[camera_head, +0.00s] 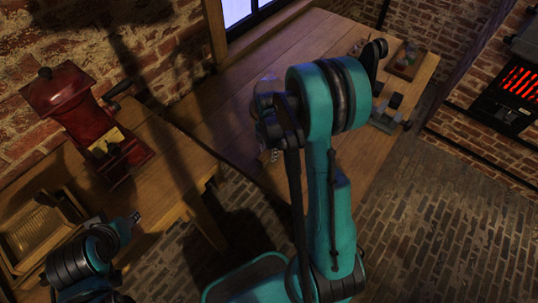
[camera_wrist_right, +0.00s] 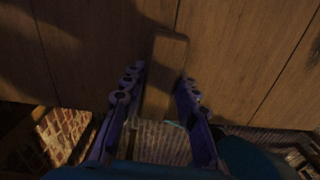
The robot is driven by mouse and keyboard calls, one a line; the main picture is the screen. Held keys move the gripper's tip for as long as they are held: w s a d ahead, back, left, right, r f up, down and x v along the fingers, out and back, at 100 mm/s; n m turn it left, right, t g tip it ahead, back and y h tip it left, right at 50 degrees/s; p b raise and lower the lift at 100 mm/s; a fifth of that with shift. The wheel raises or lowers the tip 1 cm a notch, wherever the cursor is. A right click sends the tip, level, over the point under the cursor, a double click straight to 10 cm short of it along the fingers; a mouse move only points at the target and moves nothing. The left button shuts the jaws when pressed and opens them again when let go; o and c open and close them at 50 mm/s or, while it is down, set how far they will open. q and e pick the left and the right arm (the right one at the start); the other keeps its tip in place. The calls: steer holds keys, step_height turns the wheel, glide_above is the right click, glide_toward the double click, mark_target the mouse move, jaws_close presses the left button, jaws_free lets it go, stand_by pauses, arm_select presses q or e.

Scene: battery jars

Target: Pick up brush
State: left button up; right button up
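In the right wrist view, a brown wooden block-like piece (camera_wrist_right: 166,65), probably the brush, lies lengthwise between the fingers of my right gripper (camera_wrist_right: 162,78). One finger is on each side, very close to it; I cannot tell whether they touch it. Its lower end shows past the table edge, against the brick floor. No bristles are visible. In the head view, my right gripper (camera_head: 271,155) is mostly hidden behind my right arm, by the far table's near edge. I cannot make out the brush there. My left gripper (camera_head: 134,218) is at the lower left, near the left table.
A red grinder (camera_head: 80,115) with a crank and a wooden tray (camera_head: 38,238) are on the left table (camera_head: 170,165). The far table (camera_head: 215,105) has a bare left part and small items at its right end. A red-glowing heater (camera_head: 517,82) is at the far right.

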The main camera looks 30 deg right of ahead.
jaws_close()
arm_select(q)
steer(key=shift+r, duration=0.3)
arm_select(e)
steer(key=shift+r, duration=0.45)
arm_select(q)
step_height(320, 180, up, 2)
steer(key=p, duration=0.2)
steer(key=shift+p, duration=0.3)
arm_select(e)
steer(key=r, duration=0.4)
steer(key=shift+d, duration=0.4)
arm_select(q)
step_height(320, 180, up, 3)
steer(key=p, duration=0.3)
arm_select(e)
steer(key=d+r, duration=0.6)
steer(key=d, duration=0.5)
steer(key=shift+w, duration=0.45)
